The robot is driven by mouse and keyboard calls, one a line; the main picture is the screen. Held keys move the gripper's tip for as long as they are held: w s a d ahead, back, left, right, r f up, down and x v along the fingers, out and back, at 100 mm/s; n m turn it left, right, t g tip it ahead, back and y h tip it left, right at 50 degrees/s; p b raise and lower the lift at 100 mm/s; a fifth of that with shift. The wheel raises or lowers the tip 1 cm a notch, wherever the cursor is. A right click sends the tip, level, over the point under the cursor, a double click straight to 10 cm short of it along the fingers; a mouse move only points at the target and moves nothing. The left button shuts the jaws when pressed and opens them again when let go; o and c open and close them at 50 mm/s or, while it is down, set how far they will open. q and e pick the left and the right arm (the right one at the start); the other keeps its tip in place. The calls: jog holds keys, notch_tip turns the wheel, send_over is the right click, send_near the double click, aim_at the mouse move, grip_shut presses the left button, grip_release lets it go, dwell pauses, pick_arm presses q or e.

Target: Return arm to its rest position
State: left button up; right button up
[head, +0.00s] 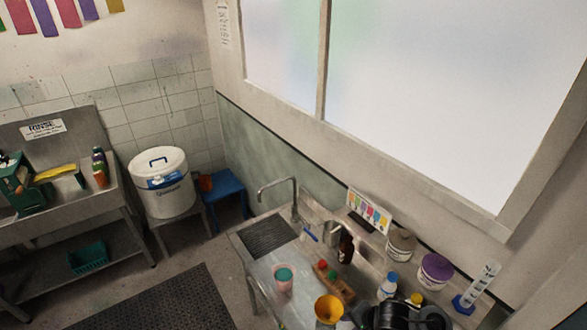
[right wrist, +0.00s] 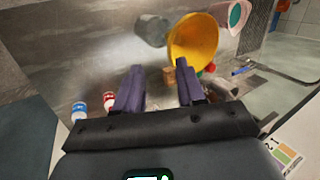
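My right arm's black wrist shows at the bottom edge of the head view, over the near end of the steel counter (head: 262,268). In the right wrist view, the two dark purple fingers of my right gripper (right wrist: 160,88) stand apart with nothing between them. A yellow funnel-like vessel (right wrist: 193,40) lies beyond the fingertips, apart from them; it also shows in the head view (head: 328,308), left of my wrist. My left gripper is in neither view.
A pink cup (head: 283,281), a white bottle with a blue cap (head: 388,286), a purple-lidded tub (head: 434,270) and a measuring cylinder (head: 482,285) stand on the counter. A faucet (head: 293,200) rises behind.

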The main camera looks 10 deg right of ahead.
jog(key=s+a+f+g, duration=0.1)
jog(key=s+f, duration=0.2)
jog(key=s, duration=0.3)
jog(key=s+a+f, duration=0.2)
jog(key=s+f, duration=0.2)
jog(key=s, duration=0.3)
jog(key=s+a+f+g, duration=0.1)
jog(key=s+f, duration=0.2)
jog(key=s, duration=0.3)
jog(key=s+d+r+n+h, duration=0.1)
jog(key=s+r+n, duration=0.2)
jog(key=r+n, duration=0.3)
jog(key=s+d+r+n+t+h, duration=0.1)
jog(key=s+d+r+n, duration=0.1)
jog(key=s+r+n, duration=0.2)
notch_tip(320, 180, up, 6)
jog(key=n, duration=0.3)
jog(key=shift+d+h, duration=0.25)
jog(key=shift+h, duration=0.15)
jog(key=shift+r, duration=0.1)
